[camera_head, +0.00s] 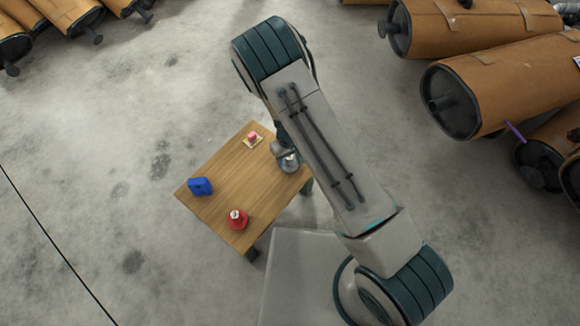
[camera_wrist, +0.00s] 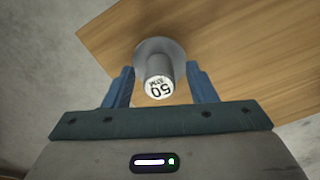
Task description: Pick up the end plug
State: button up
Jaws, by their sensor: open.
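A grey metal end plug (camera_wrist: 157,78) with a round flange and a narrower cylindrical stub stands on the wooden table. The stub's white end face carries dark "50" lettering. In the head view the plug (camera_head: 289,164) shows as a silvery shape at the table's right corner, partly covered by my arm. My gripper (camera_wrist: 160,80) is open, with one blue finger on each side of the plug in the wrist view. A gap shows beside each finger, so neither visibly touches it. The fingers are hidden in the head view.
Brown mufflers (camera_head: 510,85) lie at the right and upper left. Open concrete floor lies left of the table.

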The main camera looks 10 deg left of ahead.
jog(key=c, duration=1.1)
jog(key=shift+o, duration=0.2)
jog(key=shift+r, duration=0.1)
